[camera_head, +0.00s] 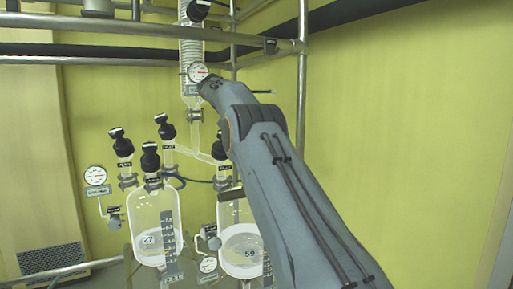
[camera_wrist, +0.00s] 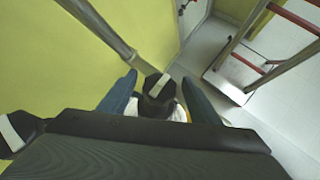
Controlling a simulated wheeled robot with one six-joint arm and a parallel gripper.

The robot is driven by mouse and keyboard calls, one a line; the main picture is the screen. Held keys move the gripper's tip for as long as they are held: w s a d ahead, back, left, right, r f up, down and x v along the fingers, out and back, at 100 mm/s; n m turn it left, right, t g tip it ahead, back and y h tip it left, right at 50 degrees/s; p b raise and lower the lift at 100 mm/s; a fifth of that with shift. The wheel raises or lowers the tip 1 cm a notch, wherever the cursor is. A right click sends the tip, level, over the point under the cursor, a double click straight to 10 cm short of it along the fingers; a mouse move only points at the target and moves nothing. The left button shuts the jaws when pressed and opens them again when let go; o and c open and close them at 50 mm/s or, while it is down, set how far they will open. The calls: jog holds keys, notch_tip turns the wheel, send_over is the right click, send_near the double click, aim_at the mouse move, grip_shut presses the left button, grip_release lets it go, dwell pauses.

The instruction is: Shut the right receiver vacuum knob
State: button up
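The right receiver (camera_head: 240,262) is a clear glass vessel marked 59, low in the head view and partly behind my arm. A black knob (camera_head: 220,150) shows above it, close to the arm's edge. In the wrist view, a black knob (camera_wrist: 157,84) with a pale stripe on top lies between the two blue-grey fingers of my gripper (camera_wrist: 158,80). Gaps show on both sides of the knob, so the gripper looks open around it. The knob's lower part is hidden by the dark gripper body. My fingertips are not clearly seen in the head view.
The left receiver (camera_head: 155,225), marked 27, stands beside the right one. Black-capped valves (camera_head: 122,145), dial gauges (camera_head: 96,176) and metal pipes (camera_head: 301,90) crowd the rig. A pipe (camera_wrist: 95,28) runs close to the fingers in the wrist view.

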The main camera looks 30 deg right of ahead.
jog(key=shift+n+h, duration=0.3)
jog(key=b, duration=0.1)
jog(key=n+t+h+b, duration=0.1)
jog(key=shift+a+f+n+h+b, duration=0.1)
jog(key=shift+f+n+h+b, duration=0.1)
jog(key=shift+n+h+b, duration=0.15)
jog(key=n+t+b, duration=0.1)
jog(key=b, duration=0.1)
jog(key=shift+h+b, duration=0.25)
jog(key=shift+b, duration=0.15)
jog(key=n+t+h+b, duration=0.2)
jog(key=n+t+b, duration=0.1)
jog(key=b, duration=0.9)
jog(key=shift+n+t, duration=0.35)
jog(key=shift+t, duration=0.05)
jog(key=n+t+h+b, duration=0.1)
jog(key=n+t+b, duration=0.2)
jog(key=b, duration=0.7)
jog(key=shift+s+n+t, duration=0.1)
jog(key=shift+n+t, duration=0.2)
jog(key=shift+t, duration=0.2)
